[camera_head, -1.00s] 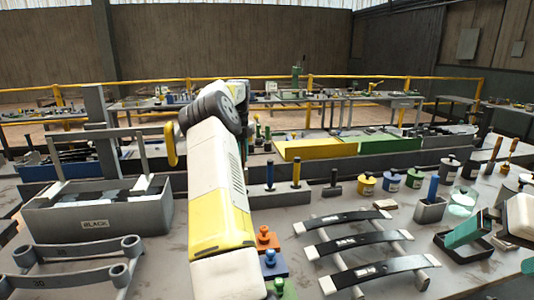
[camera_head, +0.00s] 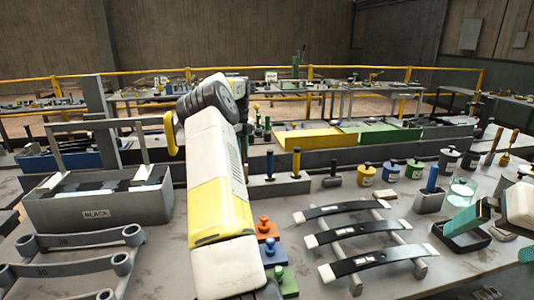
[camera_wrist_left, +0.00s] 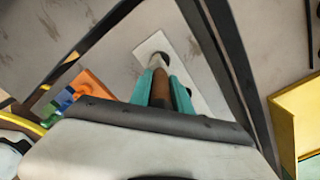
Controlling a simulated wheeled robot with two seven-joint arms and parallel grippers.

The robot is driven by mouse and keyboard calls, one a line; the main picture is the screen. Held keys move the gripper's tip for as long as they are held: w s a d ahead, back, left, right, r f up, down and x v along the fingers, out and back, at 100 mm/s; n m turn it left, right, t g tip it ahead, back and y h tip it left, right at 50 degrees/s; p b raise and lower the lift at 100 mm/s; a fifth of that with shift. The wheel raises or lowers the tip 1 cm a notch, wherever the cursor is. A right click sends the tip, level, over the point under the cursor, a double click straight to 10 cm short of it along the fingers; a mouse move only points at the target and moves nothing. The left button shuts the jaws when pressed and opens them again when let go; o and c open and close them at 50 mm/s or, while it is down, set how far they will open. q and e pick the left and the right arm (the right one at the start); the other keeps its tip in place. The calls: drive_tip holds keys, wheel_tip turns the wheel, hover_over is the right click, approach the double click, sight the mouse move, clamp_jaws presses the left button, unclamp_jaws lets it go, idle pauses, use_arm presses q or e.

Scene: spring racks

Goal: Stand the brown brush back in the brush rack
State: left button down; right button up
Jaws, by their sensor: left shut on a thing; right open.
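My left gripper (camera_wrist_left: 167,88) has teal fingers shut on the brown handle of the brush (camera_wrist_left: 160,88) in the left wrist view. A pale strip with a dark round opening (camera_wrist_left: 158,55) lies beyond the fingertips; I cannot tell whether it is the brush rack or whether the brush touches it. In the head view my left arm hides its gripper and the held brush. My right gripper (camera_head: 490,225) is at the right edge, open, with teal fingers, partly cut off. Other brown-handled tools (camera_head: 492,146) stand at the far right of the bench.
A grey bin labelled BLACK (camera_head: 98,212) stands left of my left arm. Black leaf springs (camera_head: 350,232) lie on a rack at front centre. Coloured peg blocks (camera_head: 270,252) sit beside my arm. Yellow and green trays (camera_head: 315,138) and several small jars (camera_head: 390,171) stand behind.

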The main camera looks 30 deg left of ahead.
use_arm(q)
drive_tip(key=shift+f, duration=3.25)
drive_tip(key=c, duration=0.6)
unclamp_jaws()
drive_tip(key=shift+c, duration=0.2)
drive_tip(key=shift+r, duration=0.1)
drive_tip(key=shift+r, duration=3.4)
